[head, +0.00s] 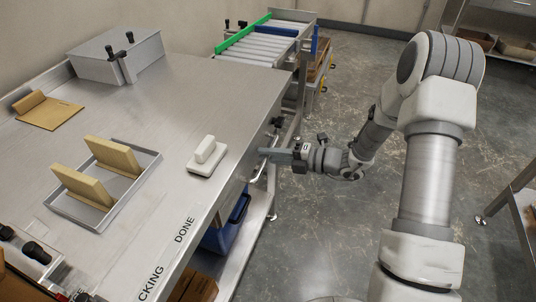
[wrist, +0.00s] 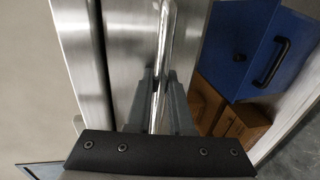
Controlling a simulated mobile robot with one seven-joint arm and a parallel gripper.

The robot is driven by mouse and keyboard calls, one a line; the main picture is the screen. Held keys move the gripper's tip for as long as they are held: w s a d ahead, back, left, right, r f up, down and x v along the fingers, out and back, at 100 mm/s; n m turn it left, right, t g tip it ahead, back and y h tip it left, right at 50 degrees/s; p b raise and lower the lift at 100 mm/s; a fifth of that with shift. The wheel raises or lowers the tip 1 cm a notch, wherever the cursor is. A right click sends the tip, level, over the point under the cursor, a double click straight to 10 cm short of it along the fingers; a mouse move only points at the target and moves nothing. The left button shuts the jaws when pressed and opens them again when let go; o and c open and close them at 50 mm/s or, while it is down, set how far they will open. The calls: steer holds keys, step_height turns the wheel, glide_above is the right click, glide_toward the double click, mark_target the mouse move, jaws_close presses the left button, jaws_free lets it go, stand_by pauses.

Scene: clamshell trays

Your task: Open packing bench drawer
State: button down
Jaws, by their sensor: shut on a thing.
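The steel packing bench (head: 190,100) fills the left of the head view. Its drawer front is on the bench's right side, seen steeply from above. In the wrist view the drawer front (wrist: 132,45) is brushed steel, with a narrow dark gap beside it. The drawer handle (wrist: 167,40) is a shiny bar running up the wrist view. My gripper (head: 268,153) is at the bench's right edge, and its grey fingers are shut on the handle in the wrist view (wrist: 158,90). I cannot tell from these views whether the drawer stands out at all.
On the bench are a grey tray (head: 66,207) with tan clamshells, a white block-shaped tool (head: 206,155) and a grey box (head: 118,62). Below are a blue bin (wrist: 262,50) and brown cartons (wrist: 205,103). A roller conveyor (head: 265,42) stands behind. Floor right of the bench is open.

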steer(key=shift+d+r, duration=0.1)
steer(key=f+p+v, duration=0.3)
steer(key=p+v, duration=0.1)
steer(key=v, duration=1)
steer(key=d+f+p+v, duration=0.1)
steer(key=f+p+v, duration=0.2)
steer(key=v, duration=1.1)
steer(key=shift+s+d+p, duration=0.2)
steer(key=shift+p, duration=0.3)
steer(key=c, duration=1.1)
jaws_free()
steer(key=p+v, duration=0.1)
steer(key=v, duration=1.6)
steer(key=shift+d+f, duration=0.1)
steer(key=shift+d, duration=0.1)
